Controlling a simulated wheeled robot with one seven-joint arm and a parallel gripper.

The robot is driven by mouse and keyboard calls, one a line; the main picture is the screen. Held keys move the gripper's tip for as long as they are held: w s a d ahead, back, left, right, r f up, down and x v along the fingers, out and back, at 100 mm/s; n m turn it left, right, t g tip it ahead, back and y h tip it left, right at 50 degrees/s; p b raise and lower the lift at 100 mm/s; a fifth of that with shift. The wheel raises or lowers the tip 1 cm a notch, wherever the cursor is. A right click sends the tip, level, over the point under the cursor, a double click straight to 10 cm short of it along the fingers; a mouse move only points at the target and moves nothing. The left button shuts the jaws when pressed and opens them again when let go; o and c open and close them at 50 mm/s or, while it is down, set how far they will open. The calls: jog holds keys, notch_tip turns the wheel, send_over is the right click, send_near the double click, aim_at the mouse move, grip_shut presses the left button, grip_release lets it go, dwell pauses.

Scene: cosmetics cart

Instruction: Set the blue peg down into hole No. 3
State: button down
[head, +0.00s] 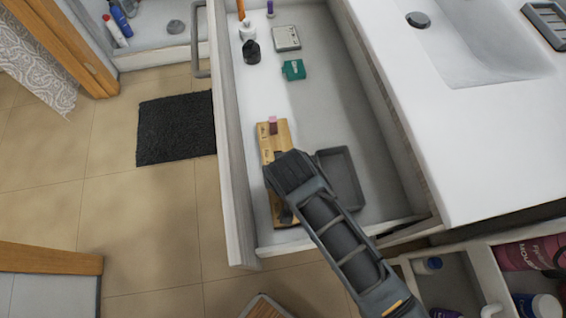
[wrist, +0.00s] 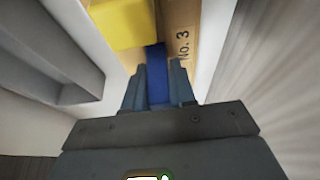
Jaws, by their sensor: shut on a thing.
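The wooden board (head: 265,147) with labelled holes lies in the open drawer, partly hidden by my arm in the head view. In the wrist view the board (wrist: 188,18) shows the label "No. 3" just right of the blue peg (wrist: 156,62). My gripper (wrist: 157,82) is shut on the blue peg, which sits between its two fingers. The peg's lower end and the hole itself are hidden, so I cannot tell how far the peg is in. A yellow block (wrist: 122,24) stands close by, to the upper left.
A dark grey tray (head: 341,178) lies right of the board and also shows in the wrist view (wrist: 48,45). A green box (head: 293,70), a black item (head: 251,51) and a pale grey case (head: 286,38) are farther back. The drawer's left wall (head: 232,150) runs close beside the board.

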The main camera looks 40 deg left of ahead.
jog(key=shift+f, duration=0.1)
jog(key=c, duration=0.9)
grip_release()
jog(key=p+v, duration=0.1)
jog(key=v, duration=1.1)
jog(key=shift+p, duration=0.3)
